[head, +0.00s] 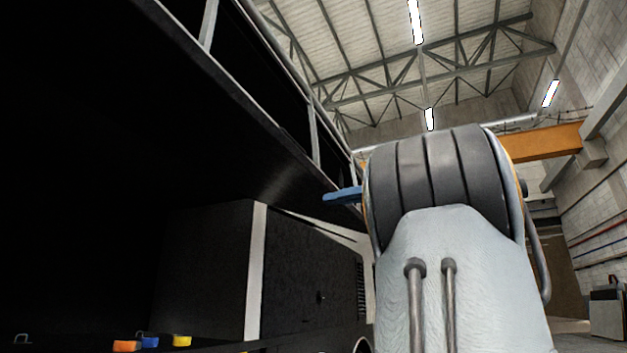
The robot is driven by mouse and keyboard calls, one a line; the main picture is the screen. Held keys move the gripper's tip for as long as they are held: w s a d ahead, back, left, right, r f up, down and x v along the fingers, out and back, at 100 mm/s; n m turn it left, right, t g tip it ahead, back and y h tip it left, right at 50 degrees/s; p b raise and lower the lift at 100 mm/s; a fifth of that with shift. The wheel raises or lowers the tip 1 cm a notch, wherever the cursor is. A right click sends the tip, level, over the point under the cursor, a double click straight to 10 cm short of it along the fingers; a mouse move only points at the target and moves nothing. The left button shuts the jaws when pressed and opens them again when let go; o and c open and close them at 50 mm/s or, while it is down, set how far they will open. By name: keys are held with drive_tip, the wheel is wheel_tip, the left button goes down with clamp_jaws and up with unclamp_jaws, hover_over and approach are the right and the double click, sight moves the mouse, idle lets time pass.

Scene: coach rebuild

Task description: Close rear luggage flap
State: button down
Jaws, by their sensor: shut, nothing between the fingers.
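The side of the coach fills the left of the head view. A broad dark surface with a pale metal edge (245,115) slants overhead from the upper left to the middle; it may be the raised luggage flap, but it is too dark to tell. Below it is a dark open space with a pale upright post (257,270). A black panel (310,275) with a small dark knob stands right of the post. My arm's large grey and white link blocks the centre right. My gripper is not visible, so its place relative to the flap is hidden.
Small orange (126,346), blue (149,341) and yellow (181,340) items show at the bottom left edge. A blue piece (343,196) juts out left of my arm. An orange beam (545,142) spans the hall behind. A dark cabinet (608,308) stands far right.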

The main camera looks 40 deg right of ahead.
drive_tip(key=s+a+r+n+y, duration=0.2)
drive_tip(key=s+a+r+n, duration=0.25)
drive_tip(key=s+r, duration=0.6)
wheel_tip(320, 180, up, 2)
drive_tip(key=n+p, duration=0.1)
drive_tip(key=p, duration=0.3)
hover_over(312, 163)
drive_tip(key=d, duration=0.1)
drive_tip(key=shift+w+a+f+t, duration=0.1)
drive_tip(key=shift+w+f+t, duration=0.05)
drive_tip(key=shift+f, duration=0.45)
drive_tip(key=shift+w+f+t, duration=0.15)
drive_tip(key=shift+f, duration=0.45)
drive_tip(key=shift+w+f+p, duration=0.15)
drive_tip(key=shift+f+p, duration=0.15)
drive_tip(key=shift+f, duration=0.2)
